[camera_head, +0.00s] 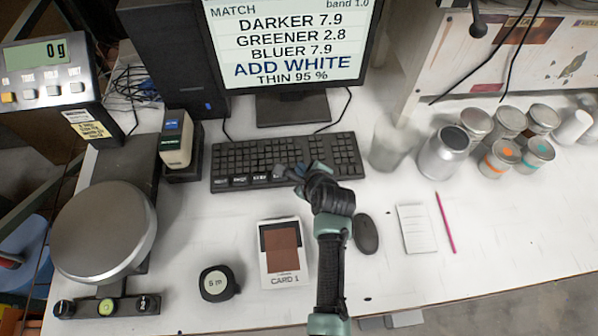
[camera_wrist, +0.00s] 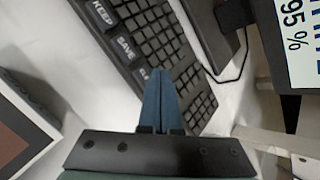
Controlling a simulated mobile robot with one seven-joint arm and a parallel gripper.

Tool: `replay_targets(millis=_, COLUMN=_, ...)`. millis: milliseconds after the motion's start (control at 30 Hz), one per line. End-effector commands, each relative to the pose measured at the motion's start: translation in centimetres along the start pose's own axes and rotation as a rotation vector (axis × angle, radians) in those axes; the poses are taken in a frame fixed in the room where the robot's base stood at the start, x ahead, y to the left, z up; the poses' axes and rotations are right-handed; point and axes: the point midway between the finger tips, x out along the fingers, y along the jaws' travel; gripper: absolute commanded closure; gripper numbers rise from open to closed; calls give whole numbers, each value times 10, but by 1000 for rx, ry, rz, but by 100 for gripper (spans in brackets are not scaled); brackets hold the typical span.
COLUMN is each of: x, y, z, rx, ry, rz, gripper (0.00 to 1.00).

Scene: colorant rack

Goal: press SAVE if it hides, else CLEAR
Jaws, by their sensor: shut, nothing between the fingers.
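The keyboard (camera_head: 290,157) lies below the monitor, with labelled keys along its front edge. In the wrist view the KEEP key (camera_wrist: 103,12) and SAVE key (camera_wrist: 125,46) are readable. A key starting "CL" (camera_wrist: 143,74) is partly hidden by my fingers. My gripper (camera_head: 280,172) is shut and empty, its tips over the keyboard's front row; contact cannot be told. Its blue fingers also show in the wrist view (camera_wrist: 160,75). CARD 1 (camera_head: 284,281) lies in front, with a reddish-brown patch below black; the patch looks even. The monitor (camera_head: 290,45) reads ADD WHITE, THIN 95 %.
A scale (camera_head: 105,228) stands left, its display (camera_head: 50,52) reading 0 g. A handheld device (camera_head: 177,140) and tape measure (camera_head: 217,283) are near it. A mouse (camera_head: 366,233), notepad (camera_head: 414,228), pink pencil (camera_head: 446,222), clear cup (camera_head: 390,147) and several cans (camera_head: 445,155) are right.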

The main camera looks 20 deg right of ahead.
Motion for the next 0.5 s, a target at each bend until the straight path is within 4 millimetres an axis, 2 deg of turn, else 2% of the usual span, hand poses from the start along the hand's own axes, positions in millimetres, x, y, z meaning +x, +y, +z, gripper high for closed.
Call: replay_targets(millis=500, x=6, y=4, z=-4, rx=0, ry=0, rz=0, gripper=100)
